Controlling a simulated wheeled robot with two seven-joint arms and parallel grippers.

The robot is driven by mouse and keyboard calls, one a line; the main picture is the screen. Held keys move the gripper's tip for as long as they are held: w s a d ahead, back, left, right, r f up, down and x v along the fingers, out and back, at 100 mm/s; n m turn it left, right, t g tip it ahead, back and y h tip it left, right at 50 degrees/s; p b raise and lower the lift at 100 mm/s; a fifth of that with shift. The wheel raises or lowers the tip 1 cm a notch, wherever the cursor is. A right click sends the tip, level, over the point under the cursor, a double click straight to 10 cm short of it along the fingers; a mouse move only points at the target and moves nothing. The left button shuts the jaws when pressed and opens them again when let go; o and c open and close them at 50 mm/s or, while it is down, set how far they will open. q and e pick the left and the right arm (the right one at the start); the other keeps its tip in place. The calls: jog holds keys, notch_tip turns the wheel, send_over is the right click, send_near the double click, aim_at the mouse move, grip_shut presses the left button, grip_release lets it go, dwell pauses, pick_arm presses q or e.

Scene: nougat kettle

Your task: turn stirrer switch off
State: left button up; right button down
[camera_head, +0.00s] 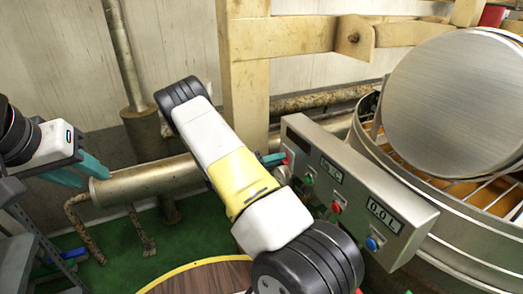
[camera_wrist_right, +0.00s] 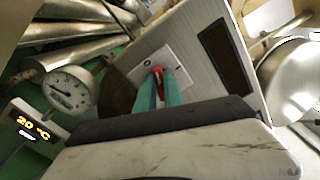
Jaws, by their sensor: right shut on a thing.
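The metal control panel (camera_head: 420,215) stands at a slant in front of the kettle (camera_head: 460,235). A red switch (camera_wrist_right: 157,70) sits on a light plate on the panel in the right wrist view. My right gripper (camera_wrist_right: 160,85) has its teal fingers shut on this red switch. In the head view my right gripper (camera_head: 273,159) touches the panel's left end, and my own arm hides part of it. The switch's exact position is hard to tell. My left gripper (camera_head: 82,171) is open and empty at the far left, away from the panel.
A round lid (camera_head: 455,100) is tilted up over the kettle. A gauge (camera_wrist_right: 70,90) is near my right gripper. Pipes run behind.

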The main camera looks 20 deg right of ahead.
jog(key=n, duration=0.4)
jog(key=shift+f+n, duration=0.2)
jog(key=shift+n, duration=0.1)
dwell(0.5)
jog(key=c, duration=1.5)
grip_release()
jog(key=shift+o, duration=0.2)
jog(key=shift+a, duration=0.1)
jog(key=a, duration=0.7)
jog(key=shift+s+a, duration=0.3)
jog(key=shift+a, duration=0.05)
jog(key=shift+r, duration=0.1)
